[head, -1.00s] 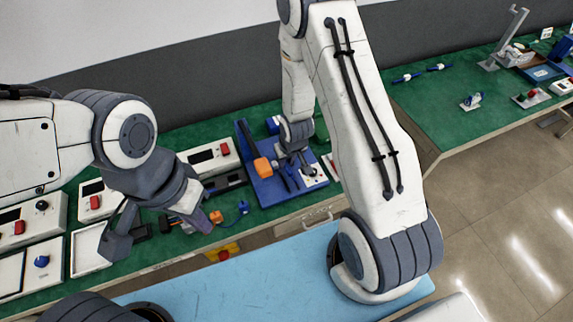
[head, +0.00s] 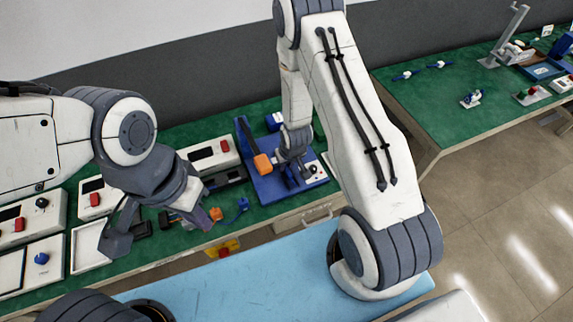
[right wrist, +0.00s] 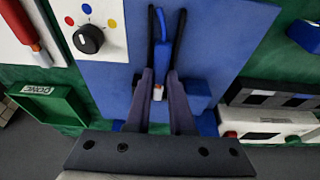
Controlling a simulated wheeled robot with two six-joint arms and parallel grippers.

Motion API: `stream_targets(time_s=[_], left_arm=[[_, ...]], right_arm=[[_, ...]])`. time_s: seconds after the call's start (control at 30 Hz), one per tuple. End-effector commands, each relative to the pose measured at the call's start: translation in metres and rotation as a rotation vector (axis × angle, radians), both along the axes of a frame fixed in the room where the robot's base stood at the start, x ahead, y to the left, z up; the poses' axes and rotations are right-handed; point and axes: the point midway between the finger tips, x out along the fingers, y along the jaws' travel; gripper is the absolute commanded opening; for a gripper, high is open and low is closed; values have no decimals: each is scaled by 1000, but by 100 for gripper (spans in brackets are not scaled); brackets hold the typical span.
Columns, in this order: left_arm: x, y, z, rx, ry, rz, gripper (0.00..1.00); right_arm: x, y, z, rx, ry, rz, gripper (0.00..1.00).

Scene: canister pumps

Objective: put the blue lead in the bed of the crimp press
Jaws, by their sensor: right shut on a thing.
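The crimp press (head: 262,180) is a blue base with an orange-tipped lever (head: 262,163), standing on the green bench in the head view. My right gripper (head: 297,172) is over its right part. In the right wrist view my right gripper (right wrist: 159,85) is shut on the blue lead (right wrist: 160,24), near its pale and orange end (right wrist: 157,92). The lead runs between two dark bars over the blue base. Whether it touches the bed is unclear. My left gripper (head: 205,216) hangs over the bench's left part; its finger gap cannot be made out.
A dial (right wrist: 89,39) with coloured dots sits beside the blue base. A green tray (right wrist: 52,104) lies to the left in the right wrist view. White boxes with red buttons (head: 205,156) stand left of the press. A second bench (head: 450,100) is at right.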

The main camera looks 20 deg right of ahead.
Motion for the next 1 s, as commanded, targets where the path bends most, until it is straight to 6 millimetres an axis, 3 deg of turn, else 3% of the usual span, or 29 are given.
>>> stream_targets(time_s=[0.03, 0.1, 0.27, 0.4, 0.47, 0.8, 1.0], left_arm=[[0, 0, -1, 0, 0, 0, 0], [0, 0, -1, 0, 0, 0, 0], [0, 0, 0, 0, 0, 0, 0], [0, 0, 12, 0, 0, 0, 0], [0, 0, 8, -1, -1, 1, 0], [0, 0, 2, 0, 0, 0, 0], [0, 0, 3, 0, 0, 0, 0]], right_arm=[[-2, 0, -4, 0, 6, 0, 25], [-2, 0, -5, 0, 7, 0, 51], [-3, 0, -4, 1, 9, 0, 51], [-3, 0, 10, 1, 10, 0, 51], [-3, 0, 15, 0, 6, 0, 51], [-21, -1, 83, 0, 1, 0, 51], [-29, -1, 113, 1, 2, 0, 51]])
